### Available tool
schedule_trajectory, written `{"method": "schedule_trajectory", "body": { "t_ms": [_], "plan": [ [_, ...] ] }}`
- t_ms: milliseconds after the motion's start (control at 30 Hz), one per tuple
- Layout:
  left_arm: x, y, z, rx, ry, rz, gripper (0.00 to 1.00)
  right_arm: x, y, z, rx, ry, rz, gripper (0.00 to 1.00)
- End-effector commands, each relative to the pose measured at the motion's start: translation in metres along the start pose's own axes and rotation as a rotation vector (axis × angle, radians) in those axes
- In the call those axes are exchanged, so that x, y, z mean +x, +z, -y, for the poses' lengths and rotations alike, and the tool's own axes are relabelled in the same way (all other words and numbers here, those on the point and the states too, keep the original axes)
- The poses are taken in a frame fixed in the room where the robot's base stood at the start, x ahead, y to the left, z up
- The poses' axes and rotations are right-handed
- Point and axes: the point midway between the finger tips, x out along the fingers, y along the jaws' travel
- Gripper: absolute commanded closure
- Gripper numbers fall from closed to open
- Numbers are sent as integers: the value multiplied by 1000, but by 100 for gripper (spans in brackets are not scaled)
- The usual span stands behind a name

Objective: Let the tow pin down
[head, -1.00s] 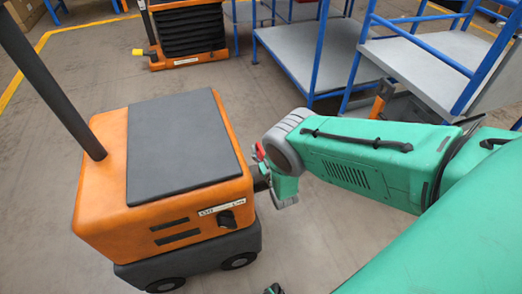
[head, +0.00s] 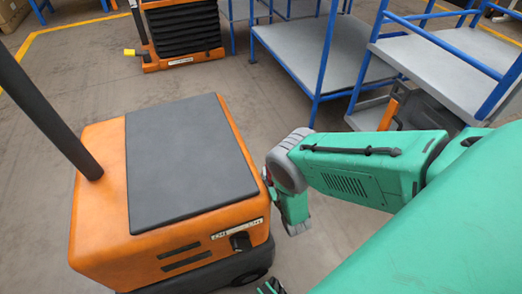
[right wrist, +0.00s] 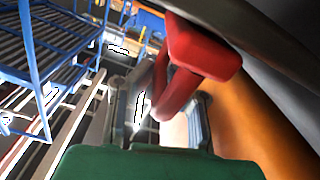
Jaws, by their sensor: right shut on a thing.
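The orange tug (head: 105,230) with a dark flat top stands at the left in the head view. My right gripper (right wrist: 172,108) is shut on this red handle, close beside the tug's orange side. The pin's shaft and lower end are hidden. In the head view the green wrist hides most of the right gripper.
A dark post (head: 45,120) rises from the tug's left side. Blue-framed carts (head: 330,62) stand at the back right, and an orange lift with black bellows (head: 182,32) stands behind. Bare floor (head: 225,95) lies between the tug and these.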

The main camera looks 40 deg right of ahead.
Motion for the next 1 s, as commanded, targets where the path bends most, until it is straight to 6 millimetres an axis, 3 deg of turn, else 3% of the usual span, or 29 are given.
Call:
{"method": "schedule_trajectory", "body": {
  "t_ms": [367, 400, 433, 767, 867, 1000],
  "plan": [
    [1, 1, 0, 0, 0, 3, 100, -7, 9, 2, 4, -7, 14, 100],
    [2, 1, 0, 0, 0, 3, 100, -7, 9, 3, 4, -7, 14, 77],
    [2, 1, 0, 0, 0, 3, 100, -7, 9, 3, 3, -7, 13, 68],
    [1, 2, 0, 0, 0, 0, 100, -7, 7, 1, 2, -4, 8, 68],
    [1, 2, 0, 0, 0, 0, 100, -14, 7, 1, 2, -4, 8, 68],
    [1, 2, 0, 0, 0, 0, 100, -37, 8, 1, 3, -5, 12, 68]
  ]
}}
